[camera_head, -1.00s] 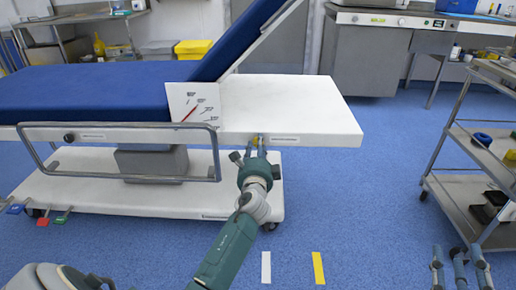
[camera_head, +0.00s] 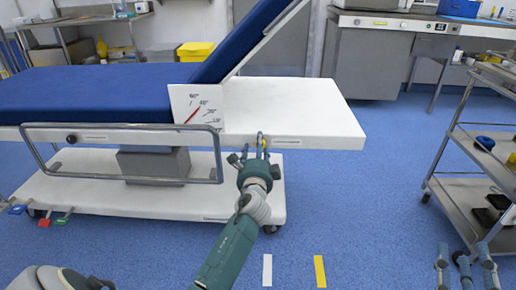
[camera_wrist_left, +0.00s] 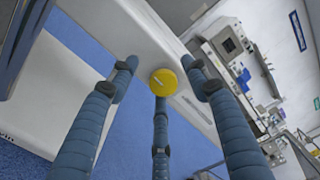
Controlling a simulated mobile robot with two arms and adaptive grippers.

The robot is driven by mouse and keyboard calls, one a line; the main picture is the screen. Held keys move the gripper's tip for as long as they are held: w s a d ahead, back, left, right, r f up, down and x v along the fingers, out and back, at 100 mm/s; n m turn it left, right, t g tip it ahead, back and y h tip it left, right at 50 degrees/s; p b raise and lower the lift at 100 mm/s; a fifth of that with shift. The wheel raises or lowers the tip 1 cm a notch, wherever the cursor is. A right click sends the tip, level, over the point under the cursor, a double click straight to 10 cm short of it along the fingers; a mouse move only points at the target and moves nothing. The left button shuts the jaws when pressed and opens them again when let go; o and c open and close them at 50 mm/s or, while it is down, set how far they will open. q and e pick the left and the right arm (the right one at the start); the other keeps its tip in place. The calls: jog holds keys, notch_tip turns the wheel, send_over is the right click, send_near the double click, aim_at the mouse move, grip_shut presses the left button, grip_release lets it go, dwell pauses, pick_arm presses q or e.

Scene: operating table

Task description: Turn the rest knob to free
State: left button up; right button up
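The rest knob (camera_wrist_left: 163,82) is a round yellow disc with a pale line across its face, on the white edge of the operating table (camera_head: 310,100). It also shows small in the head view (camera_head: 263,143), partly hidden by my left gripper (camera_head: 258,148). In the left wrist view, the three dark fingers of my left gripper (camera_wrist_left: 163,85) stand spread around the knob. The middle finger overlaps its lower rim; contact cannot be told. The side fingers look apart from it. My right gripper (camera_head: 464,255) is open and empty at the bottom right.
An angle scale (camera_head: 198,108) with a red pointer stands on the table's side. A metal side rail (camera_head: 130,180) lies left of the knob. A steel trolley (camera_head: 470,160) stands at the right. Blue floor between table and trolley is clear.

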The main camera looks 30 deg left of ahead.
pick_arm(q)
jog(key=shift+d+f, duration=0.1)
jog(key=v, duration=1.2)
